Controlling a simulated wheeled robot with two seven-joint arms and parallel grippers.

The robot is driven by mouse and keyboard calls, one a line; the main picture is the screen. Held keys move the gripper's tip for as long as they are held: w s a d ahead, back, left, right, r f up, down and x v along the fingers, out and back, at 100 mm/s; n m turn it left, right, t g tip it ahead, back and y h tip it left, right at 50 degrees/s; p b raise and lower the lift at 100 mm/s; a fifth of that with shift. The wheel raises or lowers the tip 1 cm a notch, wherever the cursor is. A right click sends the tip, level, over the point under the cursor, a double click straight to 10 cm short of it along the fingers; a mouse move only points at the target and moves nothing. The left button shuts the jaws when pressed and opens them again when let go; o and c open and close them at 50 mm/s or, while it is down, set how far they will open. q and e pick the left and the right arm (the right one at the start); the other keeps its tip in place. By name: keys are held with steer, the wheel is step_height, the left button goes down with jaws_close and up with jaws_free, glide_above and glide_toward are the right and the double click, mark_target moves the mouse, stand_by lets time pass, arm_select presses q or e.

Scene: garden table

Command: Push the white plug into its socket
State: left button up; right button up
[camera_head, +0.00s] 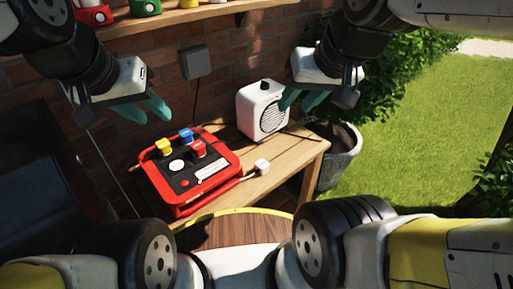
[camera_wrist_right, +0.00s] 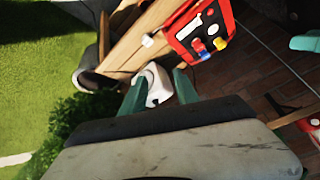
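The white plug (camera_head: 262,166) lies on the wooden bench to the right of the red socket box (camera_head: 176,205), with a white cord running from the box's side. It also shows in the right wrist view (camera_wrist_right: 147,40). The box's black top holds yellow, blue and red plugs and a round white socket (camera_head: 178,166), which looks empty. My left gripper (camera_head: 146,110) is open and empty, above and behind the box's left side. My right gripper (camera_head: 300,99) is open and empty, above and right of the plug, near the radio; its parted fingers show in the right wrist view (camera_wrist_right: 160,88).
A white radio-like box (camera_head: 262,110) stands at the bench's back. A grey wall box (camera_head: 195,62) hangs on the brick wall with a cord. A shelf (camera_head: 160,20) with coloured pots is above. A planter (camera_head: 340,155) stands right of the bench (camera_head: 290,160). The bench's front right is clear.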

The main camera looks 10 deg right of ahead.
steer(key=o, duration=0.4)
steer(key=shift+w, duration=0.1)
steer(key=shift+c, duration=0.2)
steer(key=shift+o, duration=0.4)
steer(key=shift+w+f, duration=0.1)
steer(key=shift+w, duration=0.15)
steer(key=n+g+h, duration=0.2)
steer(key=n+g, duration=0.4)
glide_above(261, 162)
step_height(261, 162, down, 31)
steer(key=shift+d+f, duration=0.1)
steer(key=shift+f, duration=0.35)
steer(key=shift+f, duration=1.25)
